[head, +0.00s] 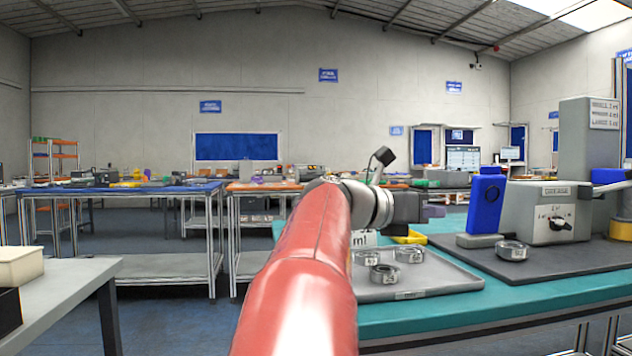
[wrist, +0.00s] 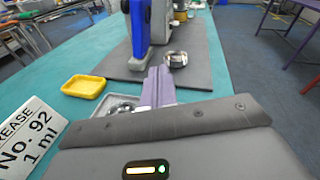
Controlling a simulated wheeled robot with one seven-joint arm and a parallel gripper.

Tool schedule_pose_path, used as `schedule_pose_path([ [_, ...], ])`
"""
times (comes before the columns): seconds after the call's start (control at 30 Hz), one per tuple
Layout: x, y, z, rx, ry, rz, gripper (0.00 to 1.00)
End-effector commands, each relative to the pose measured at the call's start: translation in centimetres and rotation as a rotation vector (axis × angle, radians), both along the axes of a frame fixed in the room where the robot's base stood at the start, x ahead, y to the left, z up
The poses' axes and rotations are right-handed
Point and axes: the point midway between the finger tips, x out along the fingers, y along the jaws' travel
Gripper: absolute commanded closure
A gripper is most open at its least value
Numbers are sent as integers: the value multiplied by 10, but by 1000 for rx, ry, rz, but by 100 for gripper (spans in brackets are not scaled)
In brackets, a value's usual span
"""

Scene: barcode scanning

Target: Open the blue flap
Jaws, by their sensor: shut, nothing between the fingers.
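The blue flap (head: 487,200) stands upright at the left side of the grey grease machine (head: 548,212), above a grey foot. In the wrist view the blue flap (wrist: 140,28) is at the top, a little left of centre. My gripper (head: 437,211) is left of the flap in the head view, partly hidden by its dark body and apart from the flap. In the wrist view the two purple-grey fingers of my gripper (wrist: 158,72) are together, empty, and point toward the machine's base.
A metal ring (head: 512,251) sits on the dark mat (head: 575,258) in front of the machine. A grey tray (head: 440,283) with several rings lies to the left. A yellow tray (wrist: 84,86) and a white grease sign (wrist: 28,138) are at the left in the wrist view.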

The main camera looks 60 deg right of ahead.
Motion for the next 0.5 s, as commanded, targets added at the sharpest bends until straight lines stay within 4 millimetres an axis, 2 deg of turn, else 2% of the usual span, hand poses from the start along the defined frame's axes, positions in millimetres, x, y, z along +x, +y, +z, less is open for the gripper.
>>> schedule_pose_path([
  [0.1,24,2,10,-15,77,84,100],
  [0.5,97,18,33,-65,321,332,100],
])
